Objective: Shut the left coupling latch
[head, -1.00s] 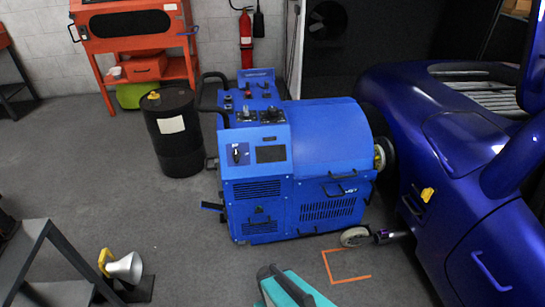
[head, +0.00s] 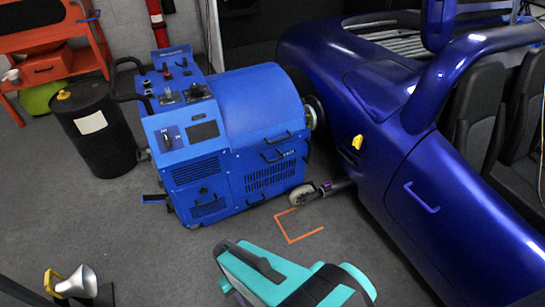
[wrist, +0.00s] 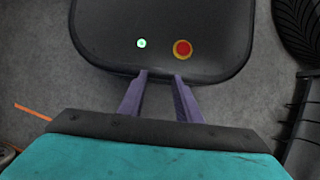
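The blue dynamometer (head: 250,110) stands left of the blue car (head: 380,85), with its round hub coupling (head: 314,112) facing the car's side. No coupling latch can be made out clearly in either view; the coupling is small and partly hidden. A caster wheel (head: 302,196) and a dark cylinder with a purple band (head: 328,187) are low between machine and car. My gripper (wrist: 160,76) shows in the wrist view with two purple fingers apart and nothing between them. In the head view only my teal arm shows, and the fingers are hidden.
An orange floor marking (head: 290,238) lies in front of the machine. A black drum (head: 98,140) stands to its left, and a white horn-shaped object (head: 78,283) is at lower left. A yellow piece (head: 357,142) is on the car's side.

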